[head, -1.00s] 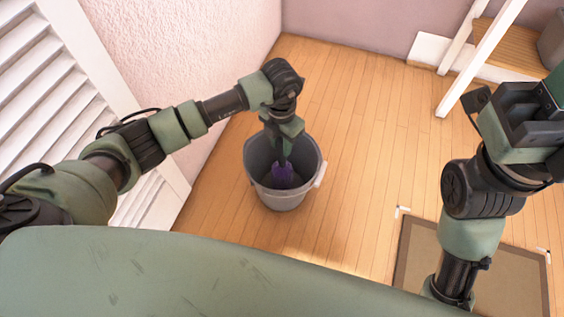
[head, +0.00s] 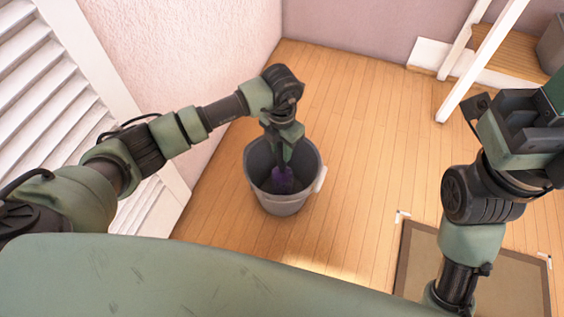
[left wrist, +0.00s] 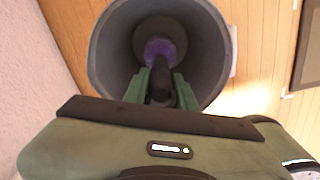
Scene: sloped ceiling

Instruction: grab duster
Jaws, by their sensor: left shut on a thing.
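The duster (head: 282,180) has a purple head and sits inside a grey bucket (head: 285,207) on the floor. In the left wrist view the duster's purple part (left wrist: 157,47) and dark handle show inside the bucket (left wrist: 212,60). My left gripper (head: 284,160) reaches down into the bucket from above and is shut on the duster's dark handle; its green fingers (left wrist: 161,85) lie on either side of it in the left wrist view. My right arm is at the right of the head view (head: 520,120); its fingertips are not clearly shown.
A white louvred door (head: 50,90) and a pink wall (head: 190,50) stand to the left of the bucket. A brown mat (head: 470,270) lies at the lower right. A white post (head: 480,60) stands at the upper right. The wooden floor (head: 360,130) between is clear.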

